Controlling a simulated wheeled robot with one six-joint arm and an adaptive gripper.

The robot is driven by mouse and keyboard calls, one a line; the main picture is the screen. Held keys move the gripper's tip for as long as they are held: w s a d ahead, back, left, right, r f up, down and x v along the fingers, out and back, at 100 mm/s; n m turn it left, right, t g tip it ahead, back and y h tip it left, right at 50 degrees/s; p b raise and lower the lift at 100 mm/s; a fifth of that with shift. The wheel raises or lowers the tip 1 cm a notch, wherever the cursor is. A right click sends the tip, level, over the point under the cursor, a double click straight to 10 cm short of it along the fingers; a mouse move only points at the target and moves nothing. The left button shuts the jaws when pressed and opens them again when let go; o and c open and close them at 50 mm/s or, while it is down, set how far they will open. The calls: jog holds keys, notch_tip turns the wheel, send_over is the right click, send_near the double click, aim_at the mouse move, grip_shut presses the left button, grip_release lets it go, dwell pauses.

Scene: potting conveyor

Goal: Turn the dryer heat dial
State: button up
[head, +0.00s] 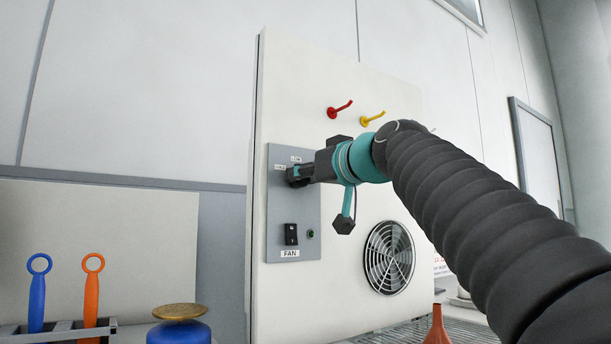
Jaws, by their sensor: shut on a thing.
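The dryer (340,85) is a tall cream cabinet in the middle of the head view. Its grey control panel (272,225) carries small labels at the top and a black fan switch (291,234) marked FAN below. My gripper (295,176) reaches in from the right and is at the upper part of the panel. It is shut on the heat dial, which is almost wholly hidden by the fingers. The dial's pointer position cannot be made out. A label reading LOW (295,159) shows just above the gripper.
A red hook (338,109) and a yellow hook (372,118) stick out above my gripper. A round vent grille (389,258) is at lower right. Blue (38,292) and orange (92,292) tools stand in a rack at lower left, beside a blue brass-topped object (180,328). An orange funnel (437,328) is below my arm.

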jog(key=shift+m, duration=0.3)
jog(key=m+p, duration=0.4)
jog(key=m, duration=0.7)
jog(key=shift+w+d, duration=0.1)
jog(key=shift+d, duration=0.05)
jog(key=shift+f, duration=0.1)
dwell(0.5)
jog(key=o, duration=1.1)
jog(key=shift+o, duration=0.2)
jog(key=v, duration=1.2)
